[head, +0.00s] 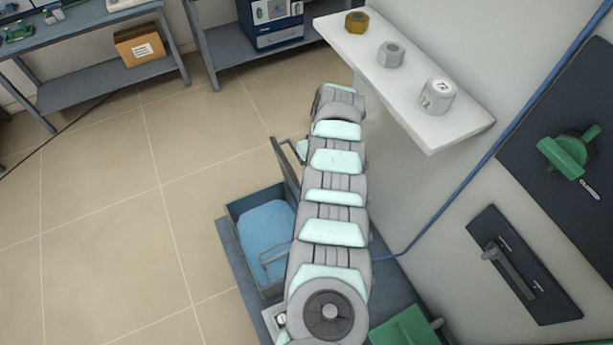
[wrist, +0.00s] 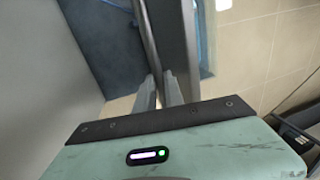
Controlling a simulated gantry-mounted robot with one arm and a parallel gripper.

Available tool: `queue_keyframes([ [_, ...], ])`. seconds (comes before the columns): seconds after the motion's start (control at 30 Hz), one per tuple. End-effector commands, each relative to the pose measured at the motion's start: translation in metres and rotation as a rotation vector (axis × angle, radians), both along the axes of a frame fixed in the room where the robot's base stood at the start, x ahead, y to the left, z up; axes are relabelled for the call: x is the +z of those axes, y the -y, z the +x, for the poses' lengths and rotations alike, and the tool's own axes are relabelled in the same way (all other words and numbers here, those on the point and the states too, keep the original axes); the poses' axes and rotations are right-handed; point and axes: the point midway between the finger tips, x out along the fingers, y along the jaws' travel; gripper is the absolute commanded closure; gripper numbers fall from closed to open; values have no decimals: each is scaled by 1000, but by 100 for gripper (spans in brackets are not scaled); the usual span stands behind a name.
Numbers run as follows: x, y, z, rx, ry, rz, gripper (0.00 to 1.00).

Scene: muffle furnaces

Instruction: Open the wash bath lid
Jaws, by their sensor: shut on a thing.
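The wash bath (head: 232,212) is a dark blue-grey box at the lower middle of the head view, with light blue liquid (head: 266,228) showing inside. Its lid (head: 286,168) stands raised, roughly upright, at the bath's far side. My gripper (wrist: 159,90) has its two fingers close together on a grey bar (wrist: 147,38), which appears to be the lid's handle. The lid (wrist: 174,35) runs beside this bar in the wrist view. In the head view my arm hides most of the gripper and the bath's right side.
A white wall shelf (head: 425,110) at the upper right holds a brown nut, a grey nut and a white weight (head: 438,97). A blue cable (head: 440,210) runs down the wall. Wall panels with a green handle (head: 565,152) and grey lever (head: 510,268) are at right. Floor left of the bath is clear.

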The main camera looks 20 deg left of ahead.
Motion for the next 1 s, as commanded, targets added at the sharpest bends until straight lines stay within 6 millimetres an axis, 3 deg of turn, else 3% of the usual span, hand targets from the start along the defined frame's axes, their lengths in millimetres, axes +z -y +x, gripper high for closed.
queue_keyframes([
  [0.03,-7,5,0,-2,-6,-5,100],
  [0.63,0,9,5,-3,-6,-4,100],
  [0.67,0,9,5,-3,-6,-4,87],
  [0.7,0,9,5,-3,-6,-4,83],
  [0.9,1,7,5,0,-4,-1,67],
  [1.0,1,7,6,-1,-3,0,66],
])
